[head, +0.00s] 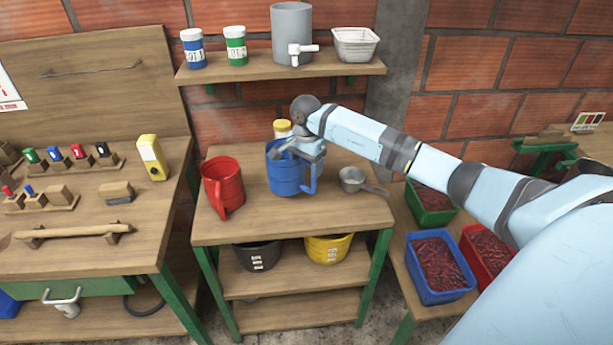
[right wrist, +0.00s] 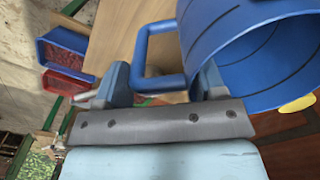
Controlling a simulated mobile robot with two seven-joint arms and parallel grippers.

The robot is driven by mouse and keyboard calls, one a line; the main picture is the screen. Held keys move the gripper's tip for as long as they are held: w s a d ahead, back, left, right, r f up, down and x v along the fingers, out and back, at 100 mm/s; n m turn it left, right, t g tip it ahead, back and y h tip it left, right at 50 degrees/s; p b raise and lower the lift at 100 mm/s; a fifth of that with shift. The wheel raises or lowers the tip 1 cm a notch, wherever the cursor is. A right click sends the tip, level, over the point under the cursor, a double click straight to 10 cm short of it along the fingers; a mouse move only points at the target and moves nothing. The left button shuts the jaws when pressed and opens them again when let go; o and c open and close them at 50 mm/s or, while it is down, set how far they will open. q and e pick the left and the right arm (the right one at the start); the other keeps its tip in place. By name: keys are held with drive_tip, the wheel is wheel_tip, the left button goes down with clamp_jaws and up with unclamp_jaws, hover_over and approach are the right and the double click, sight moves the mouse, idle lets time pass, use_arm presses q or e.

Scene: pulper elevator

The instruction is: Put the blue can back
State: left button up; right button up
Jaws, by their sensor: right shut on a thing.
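The blue can (head: 285,178), a blue jug with a side handle, is upright at the middle of the small wooden table (head: 300,230). I cannot tell whether its base touches the wood. My right gripper (head: 305,150) is at the can's upper right side, shut on it. In the right wrist view the blue can (right wrist: 250,55) shows its open mouth, and its handle (right wrist: 153,60) lies between the fingers of the right gripper (right wrist: 162,84). The gripper hides part of the rim. My left gripper is not in view.
A red jug (head: 222,185) stands left of the can, a metal dipper (head: 353,180) right of it, and a yellow-lidded jar (head: 282,127) behind. A shelf (head: 270,70) hangs above. Crates of red cherries (head: 440,262) are at right. The table's front is clear.

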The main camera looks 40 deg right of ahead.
sight(307, 188)
wheel_tip(307, 188, down, 4)
drive_tip(key=shift+f, duration=0.25)
drive_tip(key=shift+f, duration=0.2)
drive_tip(key=o, duration=1.3)
drive_tip(key=shift+o, duration=0.2)
